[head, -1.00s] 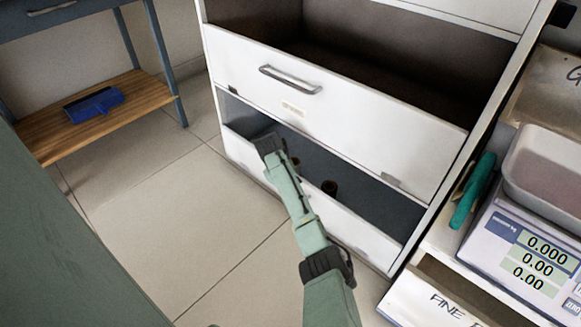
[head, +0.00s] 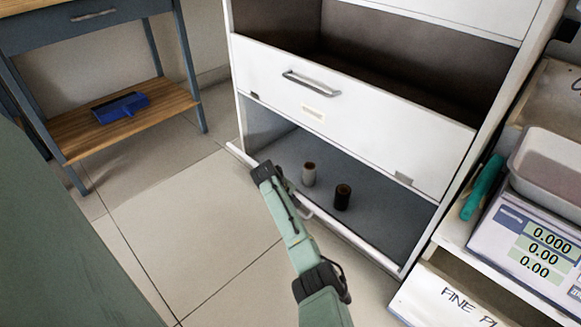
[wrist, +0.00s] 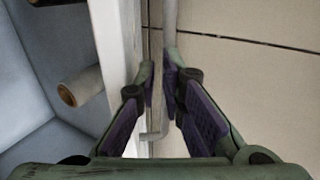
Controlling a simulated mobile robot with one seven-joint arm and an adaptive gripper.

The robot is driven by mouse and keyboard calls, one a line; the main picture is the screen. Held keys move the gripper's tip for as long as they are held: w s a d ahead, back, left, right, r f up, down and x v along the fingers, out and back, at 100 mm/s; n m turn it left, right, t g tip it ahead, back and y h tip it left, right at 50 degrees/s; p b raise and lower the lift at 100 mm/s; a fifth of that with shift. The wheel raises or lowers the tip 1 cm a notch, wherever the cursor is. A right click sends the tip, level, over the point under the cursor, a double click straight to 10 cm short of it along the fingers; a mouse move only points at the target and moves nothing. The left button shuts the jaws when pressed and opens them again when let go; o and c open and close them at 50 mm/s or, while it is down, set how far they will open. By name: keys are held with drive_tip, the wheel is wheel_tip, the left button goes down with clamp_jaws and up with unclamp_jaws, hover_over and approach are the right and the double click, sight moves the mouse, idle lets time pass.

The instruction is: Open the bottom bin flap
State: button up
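The bottom bin flap (head: 345,232) of the white cabinet is swung far down. In the head view it shows as a thin white edge along the front of the bottom bin. Its grey bar handle (head: 308,212) is partly hidden behind my gripper. My gripper (head: 262,168) is at the flap's front edge, left of its middle. In the wrist view, the handle bar (wrist: 157,115) runs between my gripper's fingers (wrist: 161,72), which are close together on either side of it. The flap's white edge (wrist: 118,50) is just left of the fingers.
A light spool (head: 309,174) and a dark spool (head: 343,196) stand inside the bottom bin. A scale (head: 530,240) stands on the right. Tiled floor (head: 190,220) lies clear in front.

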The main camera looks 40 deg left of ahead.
drive_tip(key=shift+o, duration=0.8)
drive_tip(key=shift+w+d, duration=0.1)
drive_tip(key=s+f+p+v, duration=0.1)
drive_tip(key=s+p+v, duration=0.1)
drive_tip(key=p+v, duration=1)
drive_tip(key=p, duration=0.2)
drive_tip(key=shift+s+p, duration=0.3)
drive_tip(key=shift+p, duration=0.05)
idle(0.4)
drive_tip(key=v, duration=1.1)
drive_tip(key=shift+s+r, duration=0.2)
drive_tip(key=shift+r, duration=0.15)
